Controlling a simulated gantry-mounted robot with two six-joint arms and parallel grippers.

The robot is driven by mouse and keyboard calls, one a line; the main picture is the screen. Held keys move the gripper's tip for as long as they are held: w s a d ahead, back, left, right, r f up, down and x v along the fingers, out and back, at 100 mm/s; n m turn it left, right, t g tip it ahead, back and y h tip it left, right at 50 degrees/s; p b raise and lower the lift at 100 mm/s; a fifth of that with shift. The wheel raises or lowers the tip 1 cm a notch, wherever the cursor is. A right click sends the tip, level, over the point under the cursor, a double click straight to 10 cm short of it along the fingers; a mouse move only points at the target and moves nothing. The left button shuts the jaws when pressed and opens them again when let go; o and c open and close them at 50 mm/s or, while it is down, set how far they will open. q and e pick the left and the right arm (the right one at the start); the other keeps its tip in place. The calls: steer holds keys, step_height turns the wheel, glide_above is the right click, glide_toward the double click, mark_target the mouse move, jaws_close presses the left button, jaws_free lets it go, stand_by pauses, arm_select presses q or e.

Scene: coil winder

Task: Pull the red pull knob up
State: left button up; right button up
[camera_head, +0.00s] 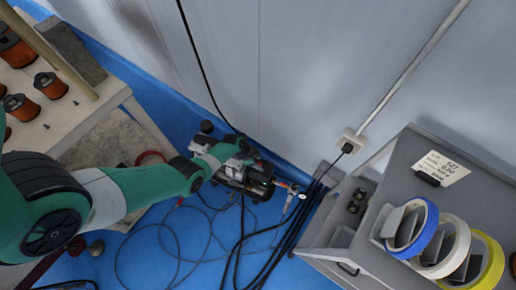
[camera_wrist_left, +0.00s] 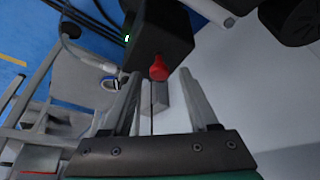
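The red pull knob (camera_wrist_left: 158,70) shows in the left wrist view, on the end of a dark box-shaped housing (camera_wrist_left: 160,32). My left gripper (camera_wrist_left: 161,82) is open. Its two grey fingers stand apart to the left and right of the knob, with their tips near its level and visible gaps on both sides. A grey block lies beyond the gap, just below the knob in the picture. In the head view my left gripper (camera_head: 240,160) is at a small dark machine (camera_head: 260,182) on the blue floor; the knob cannot be made out there. My right gripper is not in view.
Black cables (camera_head: 240,238) run over the blue floor around the machine. A grey cabinet (camera_head: 385,245) with tape rolls (camera_head: 445,247) stands at the right. A bench (camera_head: 70,115) with copper coils stands at the left. A grey wall (camera_head: 290,70) is behind.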

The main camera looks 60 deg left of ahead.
arm_select(q)
steer(key=p+v, duration=1.1)
steer(key=shift+r, duration=0.25)
steer(key=shift+s, duration=0.1)
